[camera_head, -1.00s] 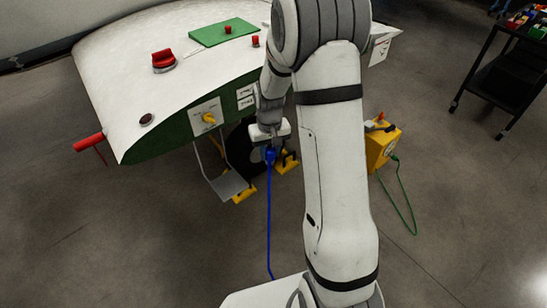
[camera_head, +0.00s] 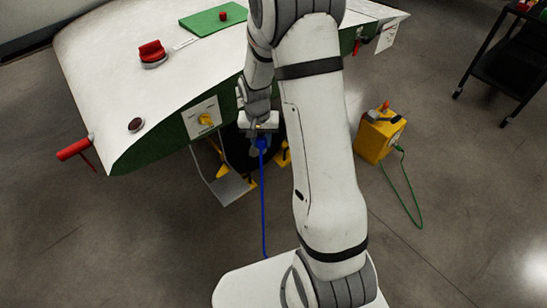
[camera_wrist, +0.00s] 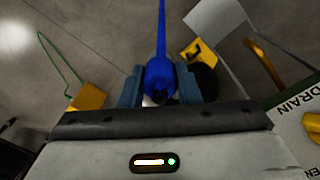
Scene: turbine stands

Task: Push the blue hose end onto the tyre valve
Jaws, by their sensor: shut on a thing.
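The blue hose end (camera_wrist: 160,80) is held between the two fingers of my gripper (camera_wrist: 160,90) in the wrist view. Its blue hose (camera_head: 263,205) hangs down toward the lower edge in the head view. My gripper (camera_head: 262,138) is in front of the dark tyre (camera_head: 238,143) under the wing-like panel. The tyre also shows in the wrist view (camera_wrist: 206,82), just right of the hose end. The tyre valve cannot be made out; the gripper and hose end cover that area. I cannot tell whether the hose end touches the tyre.
The white and green panel (camera_head: 105,60) overhangs the tyre, with a red handle (camera_head: 75,149) at its left. A grey step (camera_head: 232,188) and yellow chocks (camera_head: 283,155) stand close by. A yellow box (camera_head: 380,137) with a green cable stands right. A black cart (camera_head: 510,60) is at the far right.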

